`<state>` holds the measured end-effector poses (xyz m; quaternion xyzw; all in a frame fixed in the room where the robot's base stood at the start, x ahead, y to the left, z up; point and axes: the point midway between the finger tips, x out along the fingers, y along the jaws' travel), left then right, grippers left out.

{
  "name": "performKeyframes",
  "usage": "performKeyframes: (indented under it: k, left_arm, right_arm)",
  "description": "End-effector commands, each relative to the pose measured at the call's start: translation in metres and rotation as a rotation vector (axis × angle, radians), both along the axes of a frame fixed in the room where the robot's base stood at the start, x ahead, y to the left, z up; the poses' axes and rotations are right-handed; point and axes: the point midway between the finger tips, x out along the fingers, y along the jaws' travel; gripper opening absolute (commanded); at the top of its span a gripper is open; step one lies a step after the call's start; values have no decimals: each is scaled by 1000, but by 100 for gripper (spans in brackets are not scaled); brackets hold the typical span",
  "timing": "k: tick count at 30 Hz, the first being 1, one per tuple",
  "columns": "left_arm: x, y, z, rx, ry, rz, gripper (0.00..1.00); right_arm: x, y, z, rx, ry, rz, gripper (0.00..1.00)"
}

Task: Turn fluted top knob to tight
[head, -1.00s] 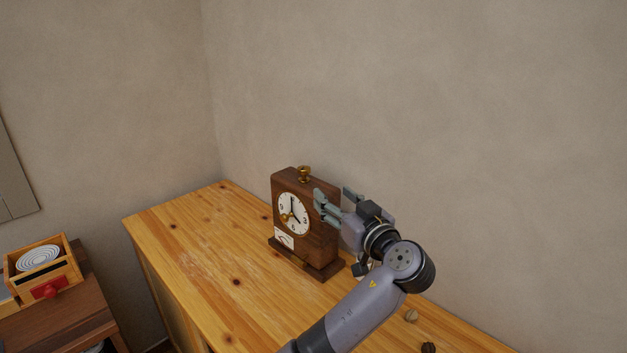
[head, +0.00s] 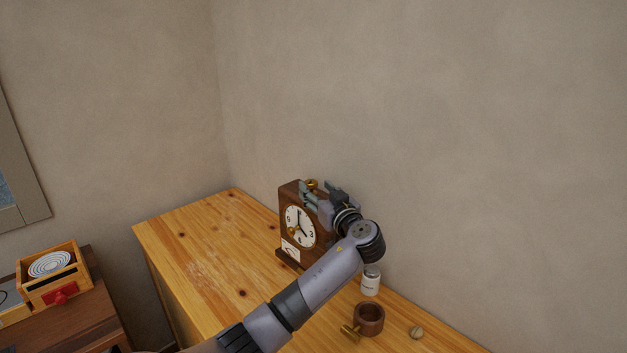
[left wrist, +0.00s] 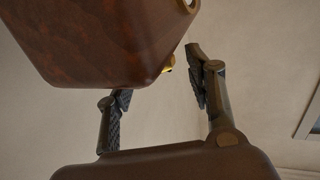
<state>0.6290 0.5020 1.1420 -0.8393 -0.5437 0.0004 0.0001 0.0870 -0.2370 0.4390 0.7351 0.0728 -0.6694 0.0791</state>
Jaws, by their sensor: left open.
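A dark wooden clock (head: 290,222) with a white dial stands on the pale wooden cabinet. Its brass top knob (head: 313,184) shows just above the case, partly hidden by my left gripper (head: 317,190). The gripper is open, its fingers at the upper right of the clock, close to the knob. In the left wrist view the clock case (left wrist: 100,40) fills the upper left, and a bit of brass knob (left wrist: 168,65) shows past its edge, between the open fingers (left wrist: 157,73). I cannot tell whether a finger touches it. My right gripper is out of view.
A white-labelled jar (head: 371,281), a round brown wooden piece with a brass part (head: 369,318) and a small nut-like object (head: 416,332) are on the cabinet (head: 215,250), right of my arm. The cabinet top left of the clock is clear. A wall rises close behind the clock.

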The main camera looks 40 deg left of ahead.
Motion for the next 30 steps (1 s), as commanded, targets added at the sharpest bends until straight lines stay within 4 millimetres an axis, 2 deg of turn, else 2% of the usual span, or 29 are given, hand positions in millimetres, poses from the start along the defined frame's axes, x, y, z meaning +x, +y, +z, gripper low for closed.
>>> performKeyframes:
  k: [1, 6, 17, 30]
  left_arm:
    - [3, 8, 3, 3, 2, 3, 49]
    - [10, 23, 1, 0, 1, 1, 49]
    - [12, 27, 0, 0, 0, -1, 49]
    - [12, 26, -1, 0, 0, 0, 20]
  right_arm:
    - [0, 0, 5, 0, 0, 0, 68]
    - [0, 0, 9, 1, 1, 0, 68]
    - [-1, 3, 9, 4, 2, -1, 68]
    - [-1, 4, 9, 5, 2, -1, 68]
